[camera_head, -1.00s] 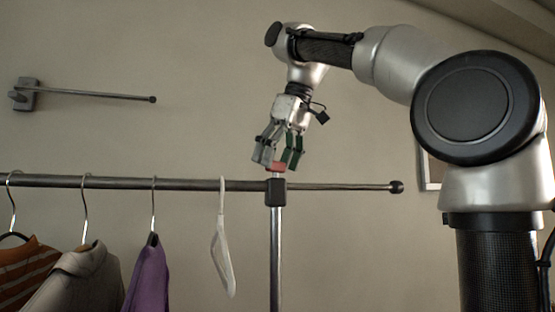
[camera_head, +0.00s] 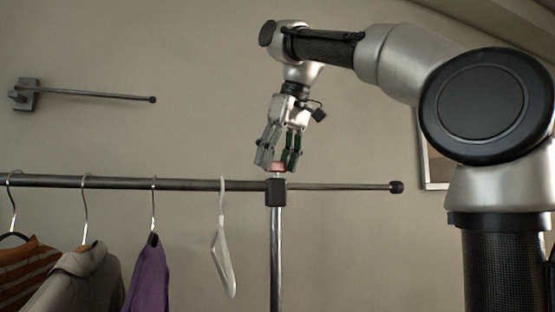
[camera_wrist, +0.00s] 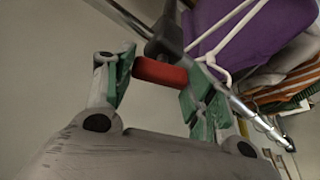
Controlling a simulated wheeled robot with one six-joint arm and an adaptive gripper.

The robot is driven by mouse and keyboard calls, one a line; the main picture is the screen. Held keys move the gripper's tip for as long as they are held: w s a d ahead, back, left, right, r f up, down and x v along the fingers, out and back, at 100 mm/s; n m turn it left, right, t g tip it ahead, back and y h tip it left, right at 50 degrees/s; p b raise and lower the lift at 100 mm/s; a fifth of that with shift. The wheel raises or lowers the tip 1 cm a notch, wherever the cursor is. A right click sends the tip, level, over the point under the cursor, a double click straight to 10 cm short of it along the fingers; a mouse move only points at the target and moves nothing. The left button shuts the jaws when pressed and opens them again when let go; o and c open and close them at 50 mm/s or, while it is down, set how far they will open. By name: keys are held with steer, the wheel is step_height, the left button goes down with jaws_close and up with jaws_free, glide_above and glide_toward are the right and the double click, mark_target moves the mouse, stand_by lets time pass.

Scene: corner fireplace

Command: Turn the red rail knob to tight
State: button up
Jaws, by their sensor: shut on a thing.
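The red rail knob (camera_head: 278,167) sits on top of the black clamp (camera_head: 276,191), where the rail meets the upright post. In the wrist view the knob (camera_wrist: 160,73) is a short red bar between my green-padded fingers. My gripper (camera_head: 279,164) comes down from above and is shut on the knob, one finger on each side. The fingers hide part of the knob in the head view. The clamp also shows in the wrist view (camera_wrist: 166,42), just beyond the knob.
The rail (camera_head: 110,182) runs left with a striped garment (camera_head: 28,268), a grey one (camera_head: 75,278), a purple one (camera_head: 147,280) and an empty white hanger (camera_head: 222,252). A thinner rod (camera_head: 340,187) ends in a black cap at right. A wall bracket rod (camera_head: 90,94) is at upper left.

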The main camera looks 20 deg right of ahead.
steer(key=shift+a+m+h, duration=0.1)
steer(key=shift+m+h, duration=0.8)
steer(key=shift+m, duration=1.3)
steer(key=o, duration=1)
steer(key=v, duration=0.7)
steer(key=shift+s+r, duration=0.2)
steer(key=shift+s, duration=0.1)
